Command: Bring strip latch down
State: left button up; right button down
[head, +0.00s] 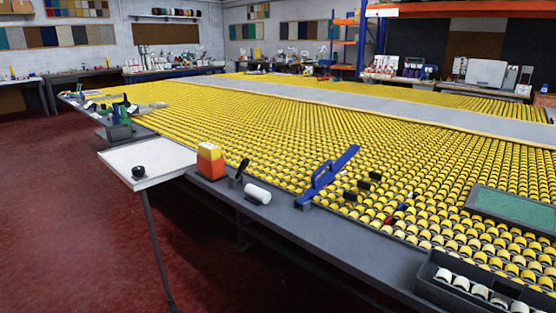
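A long blue bar (328,176), which looks like the strip latch, stands at the front edge of the roller table (262,208). It slants up from a small grey mount at its lower left end to its raised upper right end. A slot or loop shows near its middle. Whether it touches the yellow rollers behind it cannot be told. Neither my left nor my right gripper is in view, and nothing is seen holding the bar.
Left of the bar on the grey edge are a white roll (257,194), a black upright tool (239,172) and an orange-yellow container (210,160). A white side tray (147,160) holds a black knob. A dark bin (428,284) with white rolls and a green panel (513,210) lie right.

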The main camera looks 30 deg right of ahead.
aim_at(317, 185)
jog(key=u, duration=0.15)
jog(key=i, duration=0.35)
jog(key=z, duration=0.85)
